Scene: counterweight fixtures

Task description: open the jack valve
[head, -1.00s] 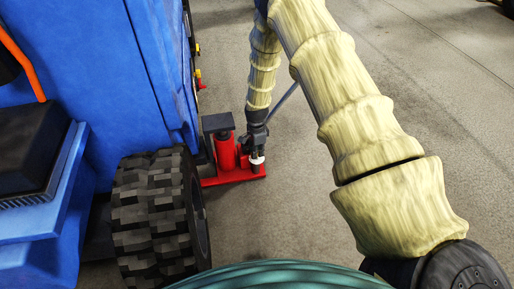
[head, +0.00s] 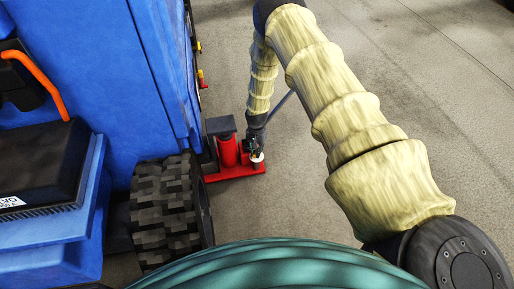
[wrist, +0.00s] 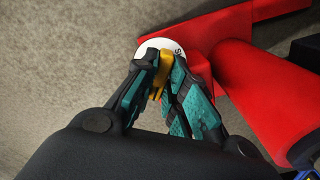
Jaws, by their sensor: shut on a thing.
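The red jack (head: 228,152) stands on the floor beside the blue machine, its red base reaching to the right. A white disc (head: 257,157) with partly hidden lettering sits at the base's right end; it also shows in the wrist view (wrist: 147,46). A yellow valve handle (wrist: 164,62) stands over this disc. My gripper (head: 254,150) points down at the disc. In the wrist view my gripper (wrist: 160,76) has its teal-padded fingers shut on the yellow handle, one on each side. The fingers hide part of the handle and of the disc.
The blue machine (head: 160,70) with a black treaded wheel (head: 168,208) stands close on the left of the jack. A black box (head: 40,170) rests on its blue ledge. The concrete floor (head: 410,80) to the right is clear.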

